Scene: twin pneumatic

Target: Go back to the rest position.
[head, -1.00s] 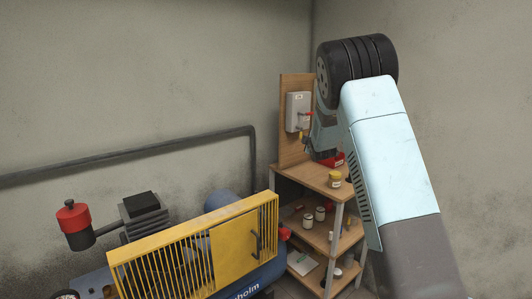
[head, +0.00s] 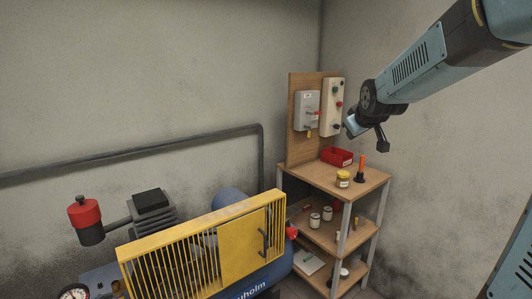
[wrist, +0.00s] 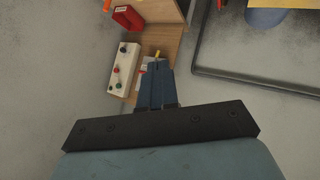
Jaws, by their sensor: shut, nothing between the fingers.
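My gripper (wrist: 157,74) shows in the wrist view with its two dark blue fingers together and nothing between them. In the head view my arm reaches in from the upper right, and its end hangs in the air right of the panel board, above the shelf. The fingers are hard to make out there. The end of the arm appears apart from the shelf and the boxes, though its distance from them is hard to judge.
A wooden shelf (head: 318,171) with an upright board (head: 296,148) stands in the corner. The board carries a grey switch box (head: 306,108) and a button box (head: 333,92). A red bin (head: 337,156), a jar (head: 343,179) and an orange-handled tool (head: 361,168) stand on top. A yellow-guarded compressor (head: 243,245) is front left.

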